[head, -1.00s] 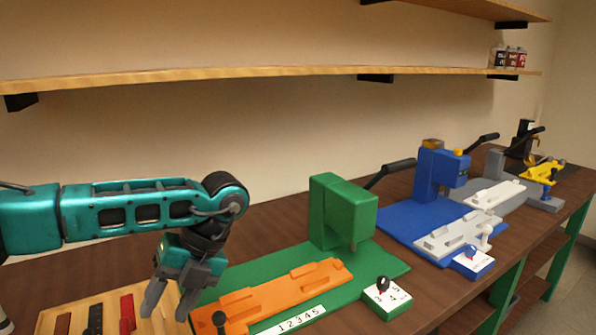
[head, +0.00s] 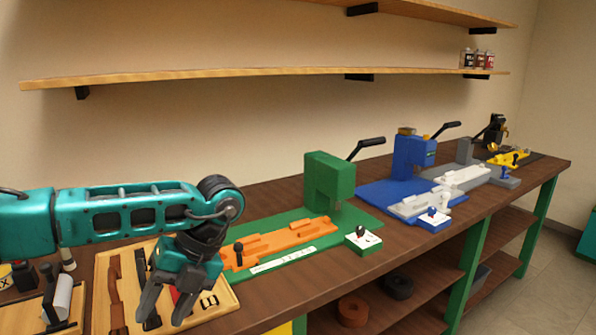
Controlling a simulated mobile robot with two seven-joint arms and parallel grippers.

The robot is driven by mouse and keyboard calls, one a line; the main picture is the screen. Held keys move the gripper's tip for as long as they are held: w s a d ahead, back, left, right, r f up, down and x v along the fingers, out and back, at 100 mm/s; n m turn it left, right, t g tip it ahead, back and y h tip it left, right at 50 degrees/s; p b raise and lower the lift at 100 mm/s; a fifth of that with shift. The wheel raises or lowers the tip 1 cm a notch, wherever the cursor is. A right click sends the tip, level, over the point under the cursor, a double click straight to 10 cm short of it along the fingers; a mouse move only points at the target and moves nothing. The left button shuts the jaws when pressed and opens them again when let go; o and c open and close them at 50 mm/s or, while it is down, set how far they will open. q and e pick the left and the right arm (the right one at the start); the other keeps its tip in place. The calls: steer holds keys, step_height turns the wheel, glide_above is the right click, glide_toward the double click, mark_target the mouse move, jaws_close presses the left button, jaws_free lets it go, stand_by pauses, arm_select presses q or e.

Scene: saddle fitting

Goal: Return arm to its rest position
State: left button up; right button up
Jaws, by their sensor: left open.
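My left arm comes in from the left, teal with dark joints. My left gripper (head: 166,307) points down over the wooden tray (head: 228,298) at the lower left. Its two grey fingers are apart, with nothing seen held between them. It hides part of the tray and some of the dark and red pieces in it. My right gripper is not in view.
A green press (head: 329,182) with an orange fixture (head: 290,236) stands right of my gripper. A blue press (head: 412,160) and grey and yellow stations stand farther along the bench. A wall shelf (head: 250,74) runs above. A roll (head: 60,297) sits at far left.

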arm_select(q)
steer(key=s+d+f+m+g+h, duration=0.2)
steer(key=s+d+f+m+h, duration=0.25)
steer(key=d, duration=0.45)
steer(key=s+d+f+m+g+h, duration=0.1)
steer(key=s+d+f+h, duration=0.35)
steer(key=s+d, duration=0.4)
steer(key=s+d+r+n+h, duration=0.1)
steer(key=d+r+n+h, duration=0.1)
steer(key=d+r+h, duration=0.45)
steer(key=d+r+n+h, duration=0.2)
steer(key=d+r+h, duration=0.2)
steer(key=d+h, duration=0.45)
steer(key=w+a+f+n+t+y, duration=0.25)
steer(key=w+a+n+t, duration=0.3)
steer(key=n+t, duration=0.5)
steer(key=w+a+f+n+t+y, duration=0.2)
steer(key=w+a+f+n+t, duration=0.4)
steer(key=n+t, duration=0.5)
steer(key=s+a+f+n+g+y, duration=0.2)
steer(key=s+a+f+y, duration=0.4)
steer(key=a+f, duration=0.3)
steer(key=s+a+f+n+g+y, duration=0.2)
steer(key=s+a+f+n+y, duration=0.3)
steer(key=a+f, duration=0.4)
steer(key=shift+s+f+y, duration=0.35)
steer(key=shift+s+f, duration=0.15)
steer(key=shift+s, duration=0.2)
